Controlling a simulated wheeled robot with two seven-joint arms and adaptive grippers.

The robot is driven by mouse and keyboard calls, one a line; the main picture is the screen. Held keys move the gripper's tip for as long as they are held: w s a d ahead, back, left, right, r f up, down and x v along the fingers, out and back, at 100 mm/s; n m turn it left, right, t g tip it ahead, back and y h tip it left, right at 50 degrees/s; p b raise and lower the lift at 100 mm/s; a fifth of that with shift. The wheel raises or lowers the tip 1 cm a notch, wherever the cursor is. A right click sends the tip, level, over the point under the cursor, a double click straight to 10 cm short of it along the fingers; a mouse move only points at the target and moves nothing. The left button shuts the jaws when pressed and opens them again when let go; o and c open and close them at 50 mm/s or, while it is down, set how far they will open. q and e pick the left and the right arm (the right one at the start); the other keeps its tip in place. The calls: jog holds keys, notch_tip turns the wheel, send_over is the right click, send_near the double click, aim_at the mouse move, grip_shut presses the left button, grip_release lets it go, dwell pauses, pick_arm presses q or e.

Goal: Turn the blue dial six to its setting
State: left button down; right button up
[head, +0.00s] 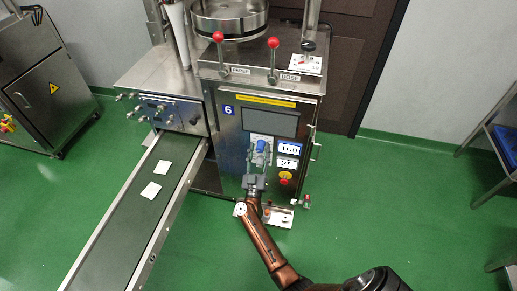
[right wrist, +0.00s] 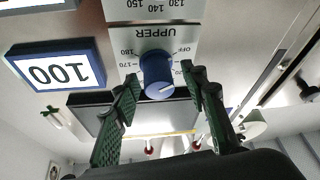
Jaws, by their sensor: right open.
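The blue dial (right wrist: 157,74) sits on a light panel plate marked UPPER, with numbers and OFF around it. Its white pointer line faces the lower right in the wrist view. In the head view the blue dial (head: 262,144) shows small on the front of the machine marked 6 (head: 229,110), below the dark screen. My right gripper (head: 259,159) is in front of it, pointing at the panel. In the wrist view my right gripper (right wrist: 160,79) is open, one green finger on each side of the dial. I cannot tell whether they touch it. My left gripper is not in view.
A blue-framed sign reading 100 (right wrist: 57,72) is beside the dial; in the head view a second sign (head: 287,162) is below it. A red stop button (head: 285,178) is lower right. A conveyor (head: 138,213) with two white teabags runs left. Red-knobbed levers (head: 273,44) stand above.

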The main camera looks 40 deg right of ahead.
jog(key=shift+c, duration=0.5)
grip_shut()
